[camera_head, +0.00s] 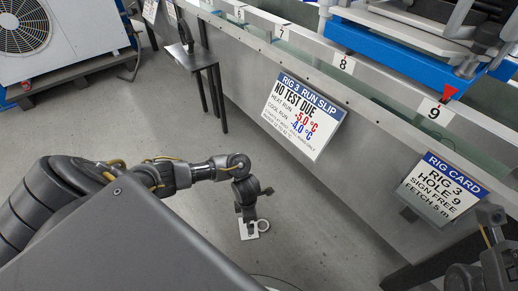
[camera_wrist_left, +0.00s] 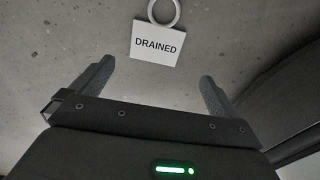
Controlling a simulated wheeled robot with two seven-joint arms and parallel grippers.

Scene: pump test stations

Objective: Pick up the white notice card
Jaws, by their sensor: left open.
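The white notice card (camera_wrist_left: 156,57) reads "DRAINED" in the left wrist view and has a pale ring (camera_wrist_left: 164,10) at its top edge. It lies just beyond my left gripper's fingertips (camera_wrist_left: 157,78), roughly between them and apart from both. My left gripper is open and empty. In the head view, the card (camera_head: 249,234) shows small and low over the grey floor, partly hidden by my left gripper (camera_head: 242,212), with its ring to the right. I cannot tell whether the card rests flat on the floor.
A white fan unit (camera_head: 60,38) stands back left. Open floor surrounds the card.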

